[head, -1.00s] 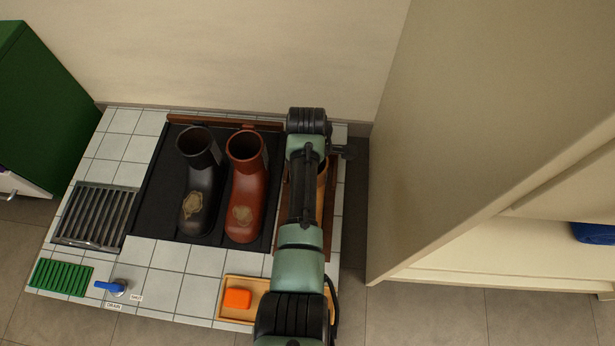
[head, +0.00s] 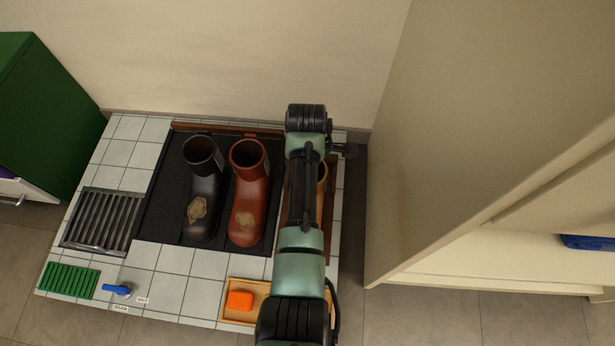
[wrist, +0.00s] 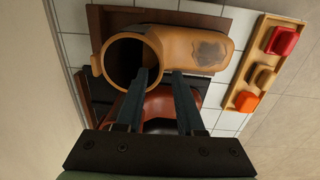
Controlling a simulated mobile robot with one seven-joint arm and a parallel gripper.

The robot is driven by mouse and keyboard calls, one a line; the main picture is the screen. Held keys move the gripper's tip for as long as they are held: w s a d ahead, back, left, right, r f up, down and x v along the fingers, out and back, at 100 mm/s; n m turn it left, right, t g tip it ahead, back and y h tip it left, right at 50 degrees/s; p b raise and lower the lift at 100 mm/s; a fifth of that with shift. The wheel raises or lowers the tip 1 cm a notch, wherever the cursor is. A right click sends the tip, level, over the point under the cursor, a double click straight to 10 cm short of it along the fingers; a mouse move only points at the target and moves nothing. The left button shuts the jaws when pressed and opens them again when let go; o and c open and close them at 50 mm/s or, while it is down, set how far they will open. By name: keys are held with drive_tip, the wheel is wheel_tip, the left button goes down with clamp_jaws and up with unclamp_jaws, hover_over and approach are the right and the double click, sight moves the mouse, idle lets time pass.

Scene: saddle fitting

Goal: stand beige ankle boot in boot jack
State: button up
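The beige ankle boot (wrist: 195,46), tan-orange with a dark patch on its toe, shows in the wrist view with its round opening towards the camera. In the head view only a sliver of it (head: 322,178) shows beside my arm. It is over a dark brown wooden board (wrist: 222,14), which also shows at the right in the head view (head: 329,222); I cannot tell whether this is the boot jack. My gripper (wrist: 164,73) is open, its fingertips apart at the near side of the boot's shaft, one overlapping the opening. Contact is unclear.
A black boot (head: 203,190) and a red-brown boot (head: 248,195) stand on a black tray (head: 165,215) to the left. A wooden tray (head: 233,312) holds an orange block (head: 240,300). A metal grate (head: 101,220) and green ribbed pad (head: 69,281) lie left. A tall beige cabinet (head: 470,130) stands right.

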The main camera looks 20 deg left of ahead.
wheel_tip(320, 180, up, 7)
drive_tip(key=p, duration=0.3)
drive_tip(key=shift+s+r+p, duration=0.15)
drive_tip(key=shift+s+p, duration=0.05)
drive_tip(key=shift+p, duration=0.1)
drive_tip(key=w+d+r+m+t+y, duration=0.1)
drive_tip(key=w+r+m+t, duration=0.25)
drive_tip(key=w+r, duration=0.55)
drive_tip(key=w+r+m+t+y, duration=0.1)
drive_tip(key=w+r+m+t, duration=0.3)
drive_tip(key=r, duration=0.8)
drive_tip(key=d+r+m+t, duration=0.2)
drive_tip(key=r+t, duration=0.2)
drive_tip(key=r, duration=0.7)
drive_tip(key=d+r+m+t, duration=0.25)
drive_tip(key=r+t, duration=0.25)
drive_tip(key=r, duration=0.6)
drive_tip(key=s+d+r+m+t+h, duration=0.1)
drive_tip(key=s+r+m+t, duration=0.3)
drive_tip(key=s+r, duration=0.6)
drive_tip(key=s+d+r+m+t+h, duration=0.1)
drive_tip(key=s+d+r+m+t, duration=0.3)
drive_tip(key=s+r, duration=0.6)
wheel_tip(320, 180, up, 5)
drive_tip(key=shift+d+f+t, duration=0.1)
drive_tip(key=shift+d+t, duration=0.2)
drive_tip(key=shift+t, duration=0.85)
